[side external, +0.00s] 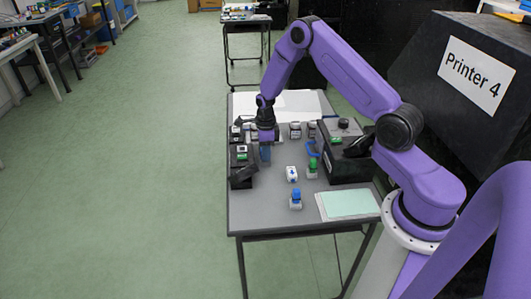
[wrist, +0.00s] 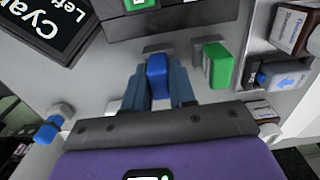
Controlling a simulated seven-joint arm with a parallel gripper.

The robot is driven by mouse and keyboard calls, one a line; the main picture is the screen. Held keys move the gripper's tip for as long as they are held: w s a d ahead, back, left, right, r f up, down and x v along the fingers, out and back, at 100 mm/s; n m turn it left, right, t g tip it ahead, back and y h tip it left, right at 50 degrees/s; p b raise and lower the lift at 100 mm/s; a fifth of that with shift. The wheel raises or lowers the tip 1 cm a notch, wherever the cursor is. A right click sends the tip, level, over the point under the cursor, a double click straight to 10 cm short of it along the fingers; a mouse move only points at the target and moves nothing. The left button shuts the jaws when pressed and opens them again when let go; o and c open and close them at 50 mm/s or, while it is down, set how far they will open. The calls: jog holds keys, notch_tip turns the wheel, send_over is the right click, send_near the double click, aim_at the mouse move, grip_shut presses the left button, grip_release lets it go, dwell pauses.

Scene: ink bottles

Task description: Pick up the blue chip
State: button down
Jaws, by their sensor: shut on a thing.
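The blue chip (wrist: 157,75) is a small blue block between my gripper's fingers in the wrist view. My gripper (wrist: 158,88) is shut on it, with one bluish-grey finger on each side. In the side view my gripper (side external: 265,151) points down over the left part of the grey table, beside the dark boxes. The chip cannot be made out clearly there against the bluish fingers. In the wrist view a green chip (wrist: 217,65) is close to the right of the blue one, apart from it.
A black box marked "Cyan" (wrist: 45,25) is at the wrist view's upper left. A blue-capped bottle (side external: 296,200) and a green-capped bottle (side external: 312,169) stand on the table (side external: 262,212). A black box (side external: 345,163) is at the right. The table's front left is clear.

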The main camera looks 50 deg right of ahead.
jog(key=shift+r, duration=0.4)
notch_tip(320, 180, up, 2)
jog(key=shift+r, duration=0.15)
jog(key=s+a+r, duration=0.3)
jog(key=s+r, duration=0.9)
jog(key=s, duration=0.1)
jog(key=shift+s+r, duration=0.3)
jog(key=shift+s, duration=0.05)
jog(key=shift+w, duration=0.15)
